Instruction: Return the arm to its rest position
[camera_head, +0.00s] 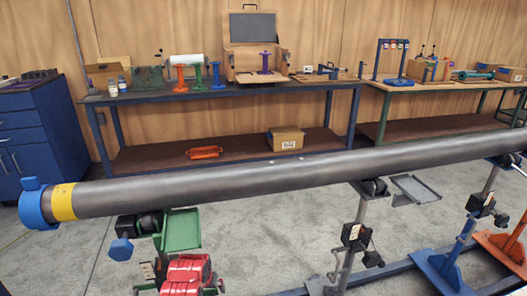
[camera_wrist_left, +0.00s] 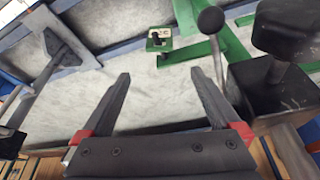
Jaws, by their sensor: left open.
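My left gripper (camera_wrist_left: 160,76) shows in the left wrist view with two dark fingers spread apart. Nothing is between the fingers; grey floor shows behind them. I cannot pick out the left gripper with certainty in the head view. My right gripper is in neither view. A long grey flanged pipe (camera_head: 300,172) lies across the head view, with a yellow band (camera_head: 63,202) and a blue flange (camera_head: 33,205) at its left end.
Stands with rollers (camera_head: 374,187) are under the pipe. A green tray (camera_head: 181,229) and a red object (camera_head: 187,271) are below its left part. A ball-topped lever (camera_wrist_left: 211,20) and a black block (camera_wrist_left: 284,27) are close to my right finger. Workbenches (camera_head: 225,95) line the back wall.

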